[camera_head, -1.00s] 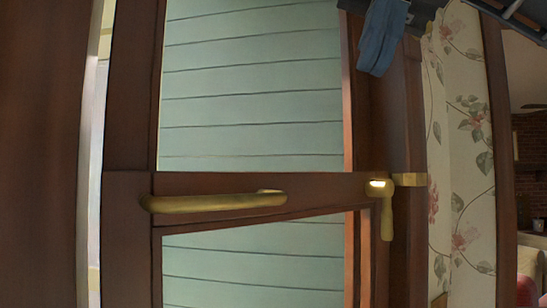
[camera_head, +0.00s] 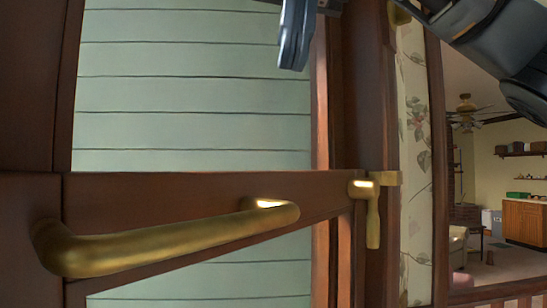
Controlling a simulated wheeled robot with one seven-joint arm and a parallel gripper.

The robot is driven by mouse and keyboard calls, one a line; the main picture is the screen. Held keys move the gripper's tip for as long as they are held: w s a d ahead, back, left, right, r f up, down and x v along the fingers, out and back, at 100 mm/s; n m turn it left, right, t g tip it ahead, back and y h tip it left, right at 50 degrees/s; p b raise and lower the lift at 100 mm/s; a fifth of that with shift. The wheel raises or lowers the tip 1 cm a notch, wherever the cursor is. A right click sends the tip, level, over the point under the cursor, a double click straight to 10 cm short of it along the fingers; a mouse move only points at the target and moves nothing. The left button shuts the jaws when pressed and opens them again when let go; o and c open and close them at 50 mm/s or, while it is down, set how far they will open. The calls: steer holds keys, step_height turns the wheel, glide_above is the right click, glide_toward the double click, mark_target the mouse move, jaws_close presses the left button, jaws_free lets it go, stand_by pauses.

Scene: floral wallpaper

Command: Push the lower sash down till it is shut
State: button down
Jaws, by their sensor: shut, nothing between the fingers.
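The dark wooden window fills the left and middle of the head view. A horizontal rail (camera_head: 130,195) crosses it, with a long brass bar handle (camera_head: 170,243) on it. A brass lever latch (camera_head: 373,215) sits at the rail's right end. Pale green siding shows through the pane above and below the rail. I cannot tell the sash's gap from this view. My gripper (camera_head: 293,58) hangs at the top centre, fingers pointing down and shut with nothing between them. In the picture it is above the rail and handle, apart from both.
My arm crosses the upper right corner. Right of the window frame (camera_head: 365,110) is a strip of floral wallpaper (camera_head: 415,130). Beyond it a room opens, with a ceiling fan (camera_head: 466,112), wall shelves and a wooden cabinet (camera_head: 525,222).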

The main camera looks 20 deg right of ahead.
steer(key=p+x, duration=0.1)
steer(key=x, duration=1)
steer(key=shift+p, duration=0.35)
steer(key=shift+f, duration=0.15)
